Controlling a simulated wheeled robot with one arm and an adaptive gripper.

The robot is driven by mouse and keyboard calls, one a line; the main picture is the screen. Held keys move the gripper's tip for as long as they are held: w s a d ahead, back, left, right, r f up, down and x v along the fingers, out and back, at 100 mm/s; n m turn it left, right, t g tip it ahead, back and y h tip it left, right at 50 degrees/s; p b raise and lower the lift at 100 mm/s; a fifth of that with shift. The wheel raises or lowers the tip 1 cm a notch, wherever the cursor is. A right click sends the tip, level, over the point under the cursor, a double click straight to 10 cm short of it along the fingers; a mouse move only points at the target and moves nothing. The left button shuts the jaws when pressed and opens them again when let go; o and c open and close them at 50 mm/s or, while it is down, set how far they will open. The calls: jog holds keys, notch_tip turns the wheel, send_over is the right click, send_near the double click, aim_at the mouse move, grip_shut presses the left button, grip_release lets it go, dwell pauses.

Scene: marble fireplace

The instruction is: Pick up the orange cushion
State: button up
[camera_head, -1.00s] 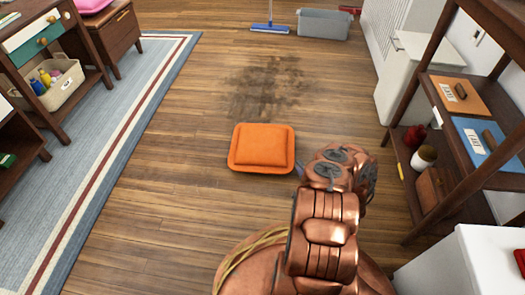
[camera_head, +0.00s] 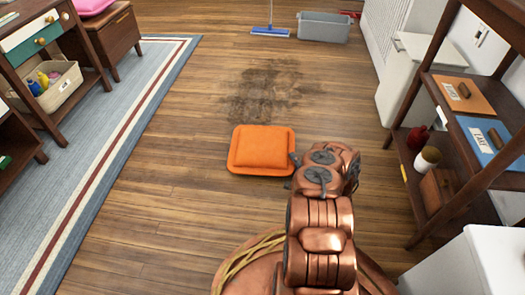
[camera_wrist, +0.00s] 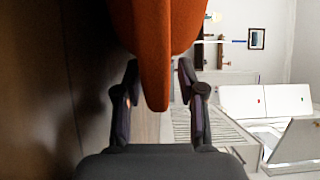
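The orange cushion (camera_head: 262,148) lies flat on the wooden floor in the head view, just left of my wrist. In the wrist view the cushion (camera_wrist: 155,35) shows edge-on, its near rim reaching between my two fingers. My gripper (camera_wrist: 157,75) is open, with one finger on each side of that rim. A gap shows between the cushion and the right finger; I cannot tell whether the left finger touches it. In the head view my arm hides most of the gripper; a dark fingertip shows at the cushion's right edge.
A dark dirty patch (camera_head: 265,90) marks the floor beyond the cushion. A grey bucket (camera_head: 324,26) and a blue mop (camera_head: 270,31) are at the back. A brown shelf (camera_head: 455,130) stands at right, a striped rug (camera_head: 95,170) at left. Floor around the cushion is clear.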

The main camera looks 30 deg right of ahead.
jog(key=shift+c, duration=0.3)
grip_shut()
jog(key=shift+r, duration=0.15)
dwell(0.3)
